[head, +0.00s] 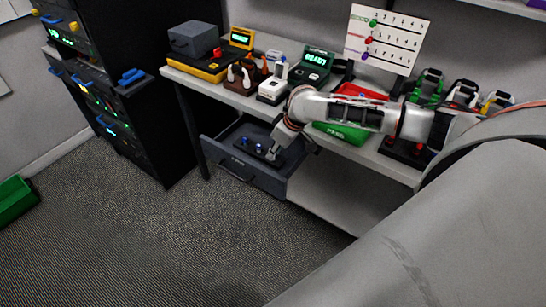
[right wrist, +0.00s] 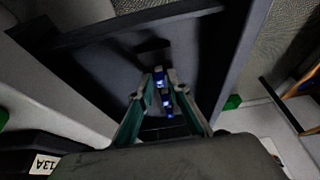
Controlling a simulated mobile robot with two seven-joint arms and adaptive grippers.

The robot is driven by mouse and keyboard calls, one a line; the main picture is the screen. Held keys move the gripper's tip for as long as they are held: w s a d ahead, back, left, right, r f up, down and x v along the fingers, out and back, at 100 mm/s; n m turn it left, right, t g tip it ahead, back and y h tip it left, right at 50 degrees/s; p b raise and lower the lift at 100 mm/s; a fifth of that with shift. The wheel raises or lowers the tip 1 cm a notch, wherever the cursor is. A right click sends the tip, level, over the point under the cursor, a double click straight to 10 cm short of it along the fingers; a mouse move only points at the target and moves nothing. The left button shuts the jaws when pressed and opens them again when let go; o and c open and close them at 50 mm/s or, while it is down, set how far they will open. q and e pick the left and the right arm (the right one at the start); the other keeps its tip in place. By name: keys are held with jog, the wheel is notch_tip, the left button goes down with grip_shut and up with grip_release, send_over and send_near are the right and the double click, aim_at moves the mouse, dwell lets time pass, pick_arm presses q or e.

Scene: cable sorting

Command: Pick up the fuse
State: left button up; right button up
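Two small blue-lit pieces show in the right wrist view, the far one (right wrist: 159,79) and the near one (right wrist: 168,105); either may be the fuse. In the head view, blue-topped pieces (head: 258,147) stand on a dark holder in the open grey drawer (head: 236,169). My right gripper (head: 272,154) reaches down into the drawer at the holder's right end. In the right wrist view its fingers (right wrist: 160,80) stand apart on either side of the far blue piece, with no clear contact. My left gripper is not in view.
The drawer's walls stand close around my right gripper. The white workbench (head: 216,88) above holds a yellow-black device (head: 208,66), a green readout unit (head: 316,66) and a green bin (head: 341,132). A dark cabinet (head: 140,110) stands at the left. The carpet in front is clear.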

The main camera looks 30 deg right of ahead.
jog(key=shift+c, duration=0.9)
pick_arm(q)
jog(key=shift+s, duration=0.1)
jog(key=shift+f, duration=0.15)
pick_arm(e)
jog(key=shift+r, duration=0.25)
pick_arm(q)
jog(key=p, duration=0.2)
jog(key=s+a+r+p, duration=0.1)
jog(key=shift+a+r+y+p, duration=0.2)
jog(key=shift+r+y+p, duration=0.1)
jog(key=shift+p, duration=0.1)
pick_arm(e)
notch_tip(320, 180, up, 23)
jog(key=shift+f, duration=0.2)
jog(key=shift+d, duration=0.1)
